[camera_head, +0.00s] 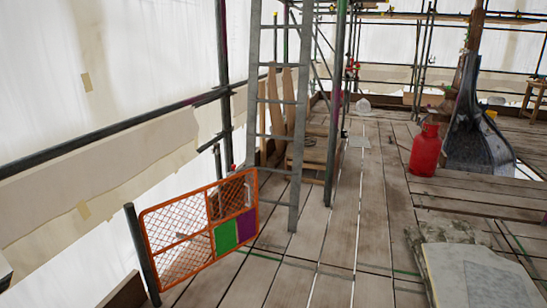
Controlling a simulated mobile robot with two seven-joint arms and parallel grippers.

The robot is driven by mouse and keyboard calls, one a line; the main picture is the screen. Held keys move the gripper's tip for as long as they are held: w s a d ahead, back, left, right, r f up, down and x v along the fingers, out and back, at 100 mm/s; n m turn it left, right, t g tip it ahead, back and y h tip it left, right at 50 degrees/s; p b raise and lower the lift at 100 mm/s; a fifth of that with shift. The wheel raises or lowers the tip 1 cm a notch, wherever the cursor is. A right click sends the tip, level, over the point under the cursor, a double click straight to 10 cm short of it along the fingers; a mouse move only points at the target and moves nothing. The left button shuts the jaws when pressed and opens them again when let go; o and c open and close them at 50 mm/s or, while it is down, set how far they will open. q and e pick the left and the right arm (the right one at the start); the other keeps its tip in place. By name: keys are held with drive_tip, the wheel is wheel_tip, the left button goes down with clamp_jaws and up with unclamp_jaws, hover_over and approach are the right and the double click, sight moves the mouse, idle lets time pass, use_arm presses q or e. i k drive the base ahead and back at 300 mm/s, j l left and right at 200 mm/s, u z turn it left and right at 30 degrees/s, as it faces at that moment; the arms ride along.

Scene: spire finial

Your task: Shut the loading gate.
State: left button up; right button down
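The loading gate (190,231) is an orange frame with mesh, and it carries a green panel and a purple panel near its right end. It stands at the lower left of the head view, beside a dark upright post (142,254) at its left end. Its right end reaches out over the planks near the foot of the ladder. From this view I cannot tell whether the gate is latched to anything. Neither of my grippers can be made out in the head view.
A grey ladder (273,132) stands upright behind the gate, near a scaffold pole (336,110). A red gas cylinder (425,150) stands at the right. A pale slab (478,277) lies at the lower right. The plank floor (335,240) in the middle is mostly clear.

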sight(224, 235)
drive_tip(key=i, duration=1.4)
drive_tip(key=i+l+u, duration=0.1)
drive_tip(key=i+u, duration=0.35)
drive_tip(key=i+l+u, duration=0.4)
drive_tip(key=i, duration=0.2)
drive_tip(key=i+l+u, duration=0.85)
drive_tip(key=l, duration=0.1)
